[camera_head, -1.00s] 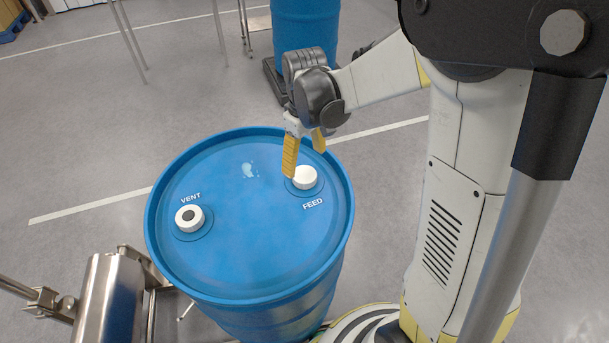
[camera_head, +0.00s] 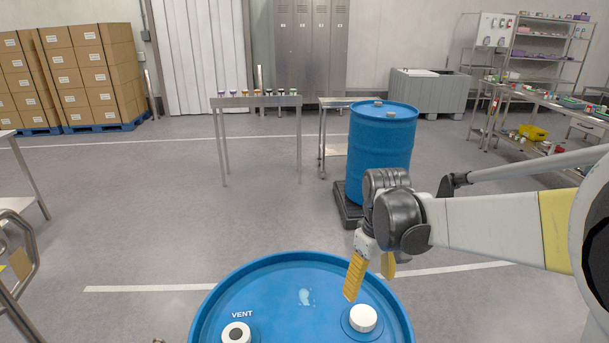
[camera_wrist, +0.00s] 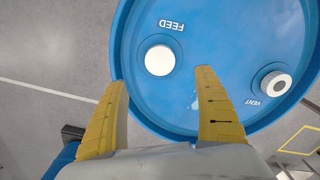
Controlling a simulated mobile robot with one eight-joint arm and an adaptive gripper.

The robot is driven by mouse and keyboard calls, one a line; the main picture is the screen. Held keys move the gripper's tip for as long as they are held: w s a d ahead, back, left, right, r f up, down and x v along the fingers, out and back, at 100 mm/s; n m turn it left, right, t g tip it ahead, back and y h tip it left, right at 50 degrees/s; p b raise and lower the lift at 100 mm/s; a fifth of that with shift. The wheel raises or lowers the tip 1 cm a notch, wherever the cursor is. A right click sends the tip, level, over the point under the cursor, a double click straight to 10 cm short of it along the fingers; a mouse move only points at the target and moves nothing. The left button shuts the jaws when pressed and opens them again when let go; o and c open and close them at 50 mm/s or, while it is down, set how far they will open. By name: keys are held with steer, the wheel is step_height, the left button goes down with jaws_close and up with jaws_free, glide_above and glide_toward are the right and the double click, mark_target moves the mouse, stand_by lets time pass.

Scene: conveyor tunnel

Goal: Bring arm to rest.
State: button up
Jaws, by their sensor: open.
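My gripper (camera_head: 370,277) is open, with two yellow fingers pointing down above the far right part of a blue drum's lid (camera_head: 270,290). In the wrist view my gripper (camera_wrist: 165,100) has nothing between its fingers. The white FEED cap (camera_head: 363,318) sits on the lid just below and beside the fingertips. It also shows in the wrist view (camera_wrist: 159,60), beyond and between the fingertips. The VENT cap (camera_head: 236,334), white with a dark centre, is at the left of the lid. My arm reaches in from the right.
A second blue drum (camera_head: 383,150) stands on a dark base behind my gripper. A narrow table (camera_head: 257,101) with small items stands at the back. Stacked boxes (camera_head: 95,75) are at the back left, a workbench (camera_head: 548,106) at the right. The floor left of centre is clear.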

steer(key=s+r+m+t, duration=0.2)
steer(key=s+r+t, duration=0.1)
steer(key=s, duration=0.4)
steer(key=s+r+m+t, duration=0.3)
steer(key=s+t, duration=0.1)
steer(key=s, duration=0.3)
steer(key=shift+s+r, duration=0.35)
